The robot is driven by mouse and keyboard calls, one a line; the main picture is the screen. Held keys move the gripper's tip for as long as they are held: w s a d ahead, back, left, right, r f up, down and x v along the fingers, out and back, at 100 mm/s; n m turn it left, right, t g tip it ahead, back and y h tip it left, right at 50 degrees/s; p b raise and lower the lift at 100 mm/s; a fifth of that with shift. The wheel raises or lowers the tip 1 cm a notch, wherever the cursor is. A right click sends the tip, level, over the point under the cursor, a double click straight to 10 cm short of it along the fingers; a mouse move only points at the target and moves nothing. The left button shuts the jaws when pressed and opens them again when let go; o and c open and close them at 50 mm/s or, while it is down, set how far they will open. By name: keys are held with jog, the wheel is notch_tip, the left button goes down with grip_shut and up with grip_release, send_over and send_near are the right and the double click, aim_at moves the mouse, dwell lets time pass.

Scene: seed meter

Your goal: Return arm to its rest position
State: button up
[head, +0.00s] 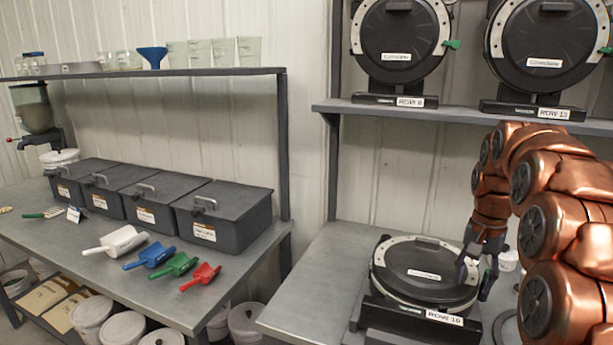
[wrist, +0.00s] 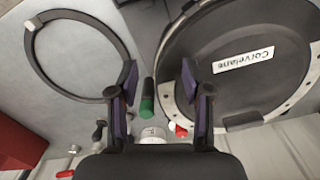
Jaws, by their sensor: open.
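My copper-coloured arm (head: 560,190) reaches in from the right in the head view. My gripper (head: 479,275) points down beside the right edge of the black seed meter (head: 425,271) labelled ROW 10 on the right bench. In the wrist view my gripper (wrist: 158,85) has its two fingers spread apart with nothing held between them. The round meter (wrist: 240,60) with its Corvelane label lies right of the fingers there. A small green-capped part (wrist: 147,105) shows beyond the gap between the fingers. I cannot tell whether a finger touches the meter.
A dark ring (wrist: 80,15) lies on the bench beside the meter. A shelf (head: 460,116) above holds the ROW 8 (head: 400,45) and ROW 13 (head: 545,50) meters. The left bench carries lidded bins (head: 222,215) and coloured scoops (head: 201,277).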

jog(key=s+a+n+p, duration=0.1)
jog(key=s+a+n, duration=0.3)
jog(key=s+a, duration=1.05)
jog(key=s+a+f+n, duration=0.1)
jog(key=s+f+n, duration=0.1)
jog(key=s, duration=0.7)
jog(key=s+a+f+n+g, duration=0.1)
jog(key=s+f, duration=0.4)
jog(key=s, duration=0.5)
jog(key=shift+a+n+p, duration=0.35)
jog(key=shift+a+n, duration=0.1)
jog(key=shift+n, duration=0.05)
